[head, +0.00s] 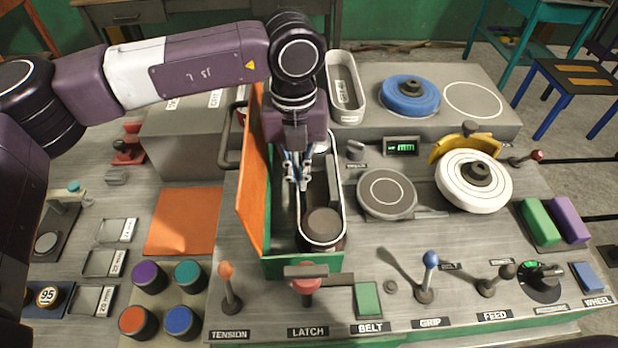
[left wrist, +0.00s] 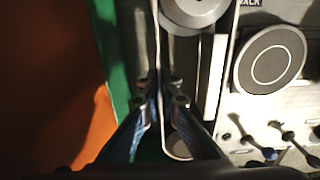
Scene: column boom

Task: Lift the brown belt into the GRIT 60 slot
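The brown belt (head: 341,206) is a long loop, seen mostly edge-on, around the rollers inside the green housing (head: 300,264). A dark roller (head: 322,224) shows at its near end. My left gripper (head: 297,181) points down over the belt's left run. In the left wrist view my left gripper (left wrist: 160,103) has its fingertips apart, one on each side of the thin belt edge (left wrist: 157,45); contact is not clear. A grey box (head: 185,140) with partly covered labels stands at left behind my arm; I cannot read GRIT 60 there. My right gripper is not in view.
The orange door (head: 252,175) stands open along the housing's left side. The red latch knob (head: 306,284) is in front. A grey disc (head: 387,192) and white wheel (head: 473,181) are at right. A grey oval holder (head: 345,88) stands behind. An orange mat (head: 183,221) lies clear at left.

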